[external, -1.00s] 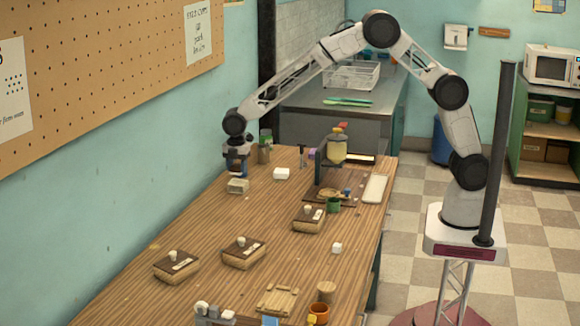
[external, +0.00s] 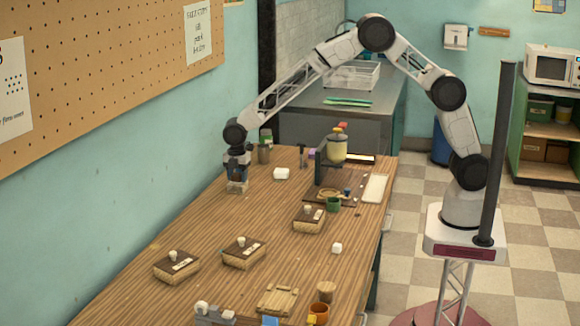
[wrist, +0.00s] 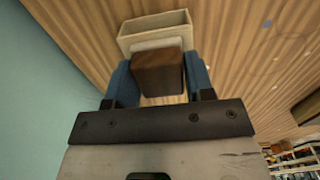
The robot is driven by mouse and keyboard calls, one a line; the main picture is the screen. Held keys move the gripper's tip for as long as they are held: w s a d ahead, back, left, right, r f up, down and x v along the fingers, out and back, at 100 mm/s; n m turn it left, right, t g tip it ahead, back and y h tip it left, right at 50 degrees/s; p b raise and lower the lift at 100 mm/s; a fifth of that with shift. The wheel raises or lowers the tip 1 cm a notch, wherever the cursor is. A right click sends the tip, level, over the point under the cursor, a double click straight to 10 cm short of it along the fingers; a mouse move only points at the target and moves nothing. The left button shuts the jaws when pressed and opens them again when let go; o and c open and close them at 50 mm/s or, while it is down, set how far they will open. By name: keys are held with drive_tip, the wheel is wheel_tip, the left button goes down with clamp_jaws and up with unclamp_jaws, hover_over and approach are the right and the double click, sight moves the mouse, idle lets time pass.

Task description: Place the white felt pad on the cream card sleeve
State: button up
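The cream card sleeve (external: 236,188) is a small open box shape on the wooden table, near its wall-side edge. It also shows in the wrist view (wrist: 154,22). My gripper (external: 237,176) is low, directly over the sleeve. In the wrist view, its blue fingers (wrist: 158,82) flank a dark brown block (wrist: 158,73). The white felt pad (wrist: 155,44) shows as a pale rounded edge just beyond that block, within the sleeve's outline. The block appears gripped with the pad below it. I cannot tell whether the pad touches the sleeve.
Several brown-topped boxes (external: 243,252) stand along the table. A dispenser stand (external: 331,165) is farther right. The blue wall (external: 150,180) is close on the left.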

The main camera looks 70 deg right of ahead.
sight(238, 175)
drive_tip(key=o, duration=0.4)
drive_tip(key=shift+o, duration=0.2)
drive_tip(key=shift+r, duration=0.1)
wheel_tip(238, 175, up, 12)
idle(0.5)
idle(0.6)
drive_tip(key=shift+r, duration=0.1)
